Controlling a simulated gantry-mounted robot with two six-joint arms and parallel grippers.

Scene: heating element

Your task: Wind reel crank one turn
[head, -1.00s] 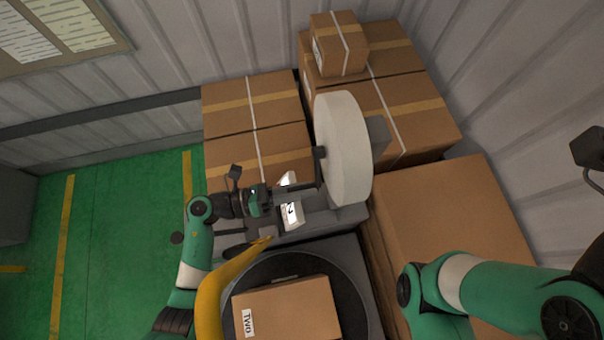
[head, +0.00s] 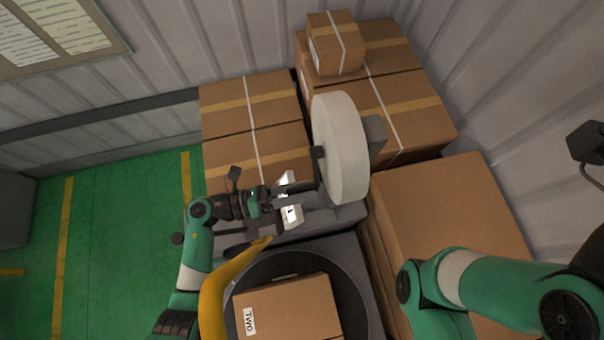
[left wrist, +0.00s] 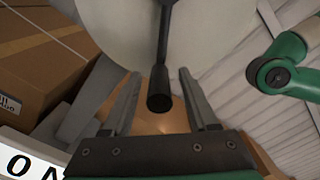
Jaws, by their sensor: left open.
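The reel (head: 341,148) is a large pale disc on a grey stand, upright in the middle of the head view. Its dark crank (head: 319,165) is on the left face, with the arm hanging down. In the left wrist view, the black crank handle (left wrist: 160,92) points toward the camera and lies between the fingers. My left gripper (head: 308,189) is open, with one finger on each side of the handle; gaps show on both sides in the left wrist view (left wrist: 157,88). My right arm (head: 490,290) shows at lower right, but its gripper is not in view.
Taped cardboard boxes (head: 255,100) stand behind and left of the reel. A large box (head: 450,210) stands at its right. A box marked TWO (head: 290,310) sits on a round black plate (head: 355,300) in front. A yellow curved part (head: 215,295) rises beside my left arm.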

